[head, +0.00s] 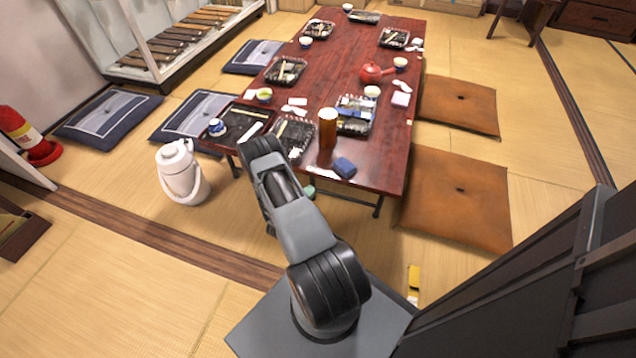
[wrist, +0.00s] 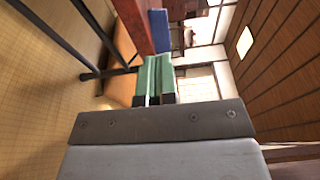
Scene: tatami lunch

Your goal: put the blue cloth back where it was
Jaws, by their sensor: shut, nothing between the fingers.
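The blue cloth (head: 345,167) is a small folded block lying on the dark red table (head: 385,178), near its front edge, right of a tall brown cylinder. In the wrist view a blue block (wrist: 159,31), likely the same cloth, sits on the reddish table edge (wrist: 131,24) beyond the fingers. My gripper (wrist: 154,62) shows two green fingers side by side, shut with nothing held, apart from the cloth. In the head view only a bit of green gripper (head: 309,190) shows, just off the table's front edge; my arm hides the rest.
The brown cylinder (head: 327,128) stands close to the cloth. Black food trays (head: 293,137), bowls and a red teapot (head: 372,73) crowd the table. A white flask (head: 180,172) stands on the floor at left. Brown cushions (head: 455,195) lie at right.

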